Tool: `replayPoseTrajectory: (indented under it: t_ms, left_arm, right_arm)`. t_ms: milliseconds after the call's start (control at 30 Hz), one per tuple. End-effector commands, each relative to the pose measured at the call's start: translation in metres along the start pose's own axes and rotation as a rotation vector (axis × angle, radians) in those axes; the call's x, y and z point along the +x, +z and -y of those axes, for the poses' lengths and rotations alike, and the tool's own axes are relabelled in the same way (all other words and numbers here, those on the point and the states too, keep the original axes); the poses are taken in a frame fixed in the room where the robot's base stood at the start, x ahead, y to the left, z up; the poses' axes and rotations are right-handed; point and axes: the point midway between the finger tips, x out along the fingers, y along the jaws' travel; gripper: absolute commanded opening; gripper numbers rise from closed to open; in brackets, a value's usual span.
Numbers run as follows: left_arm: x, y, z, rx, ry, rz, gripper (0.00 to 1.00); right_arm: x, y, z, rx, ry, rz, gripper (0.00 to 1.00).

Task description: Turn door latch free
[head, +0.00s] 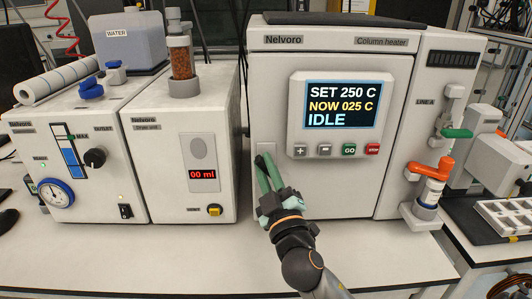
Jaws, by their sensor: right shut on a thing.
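The Column heater (330,45) is a white box with a screen reading SET 250 C, NOW 025 C, IDLE. Its front door (330,185) looks closed. My right gripper (265,162) reaches up from the bottom, its green fingers at the left edge of the door, below and left of the screen. It is shut on the door latch there. The fingers hide most of the latch; only a pale plate (266,148) shows just above the fingertips. The latch's exact angle cannot be told. My left gripper is not in view.
A Dryer unit (205,135) with a red display stands close to the left of my right gripper. A pump box (75,155) with a gauge is farther left. At the right are a valve with an orange handle (430,172) and a green handle (457,133). The front bench (140,260) is clear.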

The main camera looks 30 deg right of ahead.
Motion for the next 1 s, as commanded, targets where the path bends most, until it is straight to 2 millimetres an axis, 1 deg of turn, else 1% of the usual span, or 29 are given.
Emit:
replayPoseTrajectory:
  t_ms: [33,167,500,700,1000]
  left_arm:
    - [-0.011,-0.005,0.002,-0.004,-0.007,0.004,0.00]
    - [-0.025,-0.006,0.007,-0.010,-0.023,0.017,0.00]
    - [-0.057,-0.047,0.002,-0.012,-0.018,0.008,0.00]
    - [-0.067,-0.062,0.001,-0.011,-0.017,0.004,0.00]
    - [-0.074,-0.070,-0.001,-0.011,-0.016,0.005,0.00]
  right_arm:
    - [0.003,-0.005,-0.006,-0.044,-0.016,0.001,0.00]
    - [0.003,-0.006,-0.005,-0.158,-0.064,0.001,0.00]
    - [0.003,-0.005,-0.003,-0.430,-0.175,-0.001,0.00]
    - [0.002,-0.003,-0.001,-0.546,-0.221,-0.002,0.00]
    - [0.001,-0.001,0.001,-0.635,-0.256,-0.002,0.00]
